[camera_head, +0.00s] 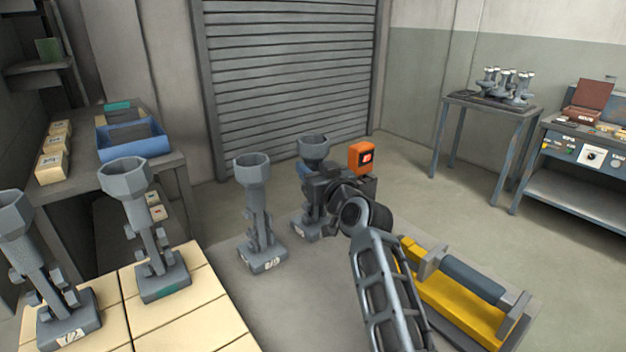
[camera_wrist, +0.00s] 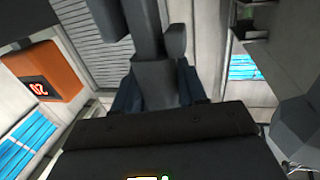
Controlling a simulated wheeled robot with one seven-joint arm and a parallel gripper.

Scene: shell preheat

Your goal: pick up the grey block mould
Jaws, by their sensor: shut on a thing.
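Several grey moulds with a funnel cup, a stem and a square base are in the head view. My gripper (camera_head: 318,188) is shut on the stem of the farthest one, the grey block mould (camera_head: 313,148). Its cup shows above my gripper and its base below; part of its stem is hidden. It looks upright; I cannot tell whether its base touches the table. In the wrist view, a grey upright part of it (camera_wrist: 149,45) lies in front of my dark gripper (camera_wrist: 158,90).
Another grey mould (camera_head: 258,212) stands close to the left. Two more moulds (camera_head: 148,230) stand on cream tiles (camera_head: 205,300). A yellow tray (camera_head: 455,305) with a blue-grey bar lies at right. An orange box (camera_head: 362,157) shows beside my gripper. A blue bin (camera_head: 130,145) is at back left.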

